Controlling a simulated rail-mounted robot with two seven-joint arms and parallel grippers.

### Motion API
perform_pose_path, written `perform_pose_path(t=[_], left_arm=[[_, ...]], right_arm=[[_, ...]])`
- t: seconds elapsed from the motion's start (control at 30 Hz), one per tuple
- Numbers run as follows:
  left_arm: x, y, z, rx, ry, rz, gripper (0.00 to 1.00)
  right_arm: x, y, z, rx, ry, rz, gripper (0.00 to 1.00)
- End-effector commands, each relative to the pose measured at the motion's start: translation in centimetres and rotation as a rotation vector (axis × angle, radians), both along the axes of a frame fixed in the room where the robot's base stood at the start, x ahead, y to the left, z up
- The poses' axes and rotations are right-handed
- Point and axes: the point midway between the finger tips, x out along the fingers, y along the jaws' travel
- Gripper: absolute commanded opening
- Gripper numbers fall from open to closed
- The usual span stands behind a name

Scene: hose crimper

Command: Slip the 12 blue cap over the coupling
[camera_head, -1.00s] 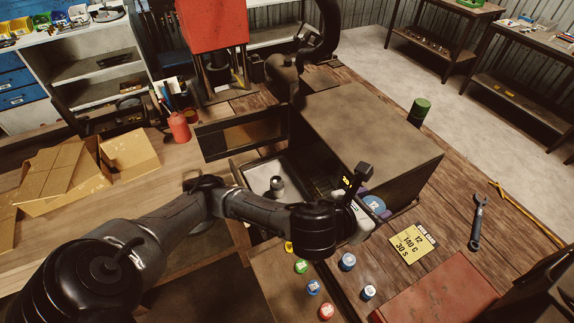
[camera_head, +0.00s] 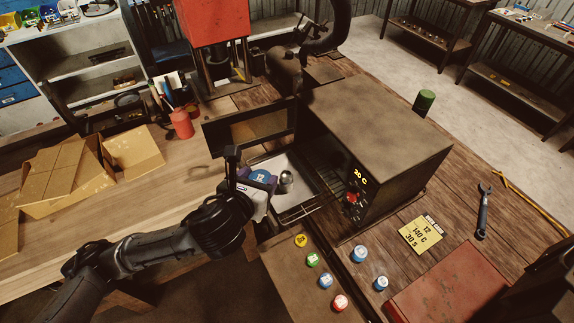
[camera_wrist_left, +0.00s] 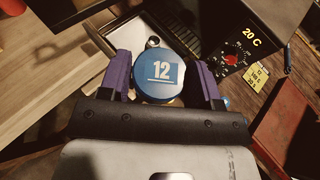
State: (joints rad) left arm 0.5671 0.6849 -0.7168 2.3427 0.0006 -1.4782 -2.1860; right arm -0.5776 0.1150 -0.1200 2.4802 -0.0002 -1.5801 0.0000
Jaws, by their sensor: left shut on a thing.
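My left gripper (camera_head: 264,180) is shut on the blue cap marked 12 (camera_wrist_left: 160,72), with a purple finger on each side of it. In the head view the blue cap (camera_head: 259,175) is held near the left part of a pale tray (camera_head: 303,211) at the open oven. The coupling (camera_head: 286,180), a small grey metal cylinder, stands upright on the tray just right of the held cap. In the left wrist view the coupling (camera_wrist_left: 153,42) shows just beyond the cap, partly hidden by it. The cap and coupling look apart. My right gripper is not in view.
The oven (camera_head: 375,150) reads 20 C and its door (camera_head: 250,130) is open behind the tray. Several coloured caps (camera_head: 313,260) lie in front. A red box (camera_head: 450,290) and wrench (camera_head: 483,210) are at right.

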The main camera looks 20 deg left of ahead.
Motion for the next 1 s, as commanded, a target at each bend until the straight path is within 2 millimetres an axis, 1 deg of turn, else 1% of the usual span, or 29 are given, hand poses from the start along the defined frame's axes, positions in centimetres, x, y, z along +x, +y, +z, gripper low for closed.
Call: perform_pose_path(t=[0.03, 0.07, 0.1, 0.17, 0.2, 0.23, 0.3, 0.4, 0.5, 0.6, 0.73, 0.83, 1.0], left_arm=[[1.3, -0.1, 0.3, -0.005, 0.002, 0.019, 0.36], [2.2, -0.1, 0.3, -0.005, 0.003, 0.032, 0.36], [3.6, 0.0, 0.2, -0.005, 0.004, 0.054, 0.36], [5.7, 0.1, -0.2, -0.005, 0.006, 0.088, 0.36], [7.1, 0.2, -0.6, -0.005, 0.008, 0.111, 0.36], [8.1, 0.2, -1.0, -0.004, 0.009, 0.127, 0.36], [10.2, 0.3, -2.1, -0.003, 0.010, 0.163, 0.36], [12.6, 0.4, -3.9, -0.001, 0.010, 0.204, 0.36], [14.3, 0.2, -6.0, 0.001, 0.009, 0.232, 0.36], [15.3, -0.2, -7.9, 0.003, 0.008, 0.248, 0.36], [16.0, -0.6, -9.7, 0.005, 0.005, 0.257, 0.36], [16.3, -0.8, -10.5, 0.007, 0.003, 0.257, 0.36], [16.4, -0.9, -11.0, 0.007, 0.000, 0.258, 0.36]], right_arm=[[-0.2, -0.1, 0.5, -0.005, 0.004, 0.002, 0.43], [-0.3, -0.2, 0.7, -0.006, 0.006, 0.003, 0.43], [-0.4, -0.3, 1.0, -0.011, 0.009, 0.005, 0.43], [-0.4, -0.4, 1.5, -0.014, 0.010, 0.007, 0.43], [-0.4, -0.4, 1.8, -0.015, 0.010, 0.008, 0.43], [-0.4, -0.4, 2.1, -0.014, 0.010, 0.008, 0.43], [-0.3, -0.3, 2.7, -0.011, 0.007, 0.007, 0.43], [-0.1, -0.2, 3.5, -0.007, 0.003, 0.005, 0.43], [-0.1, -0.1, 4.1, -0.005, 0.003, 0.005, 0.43], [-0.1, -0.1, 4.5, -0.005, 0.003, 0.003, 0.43], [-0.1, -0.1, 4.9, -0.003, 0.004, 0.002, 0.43], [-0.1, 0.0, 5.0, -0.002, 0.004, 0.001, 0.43], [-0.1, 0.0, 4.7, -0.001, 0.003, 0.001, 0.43]])
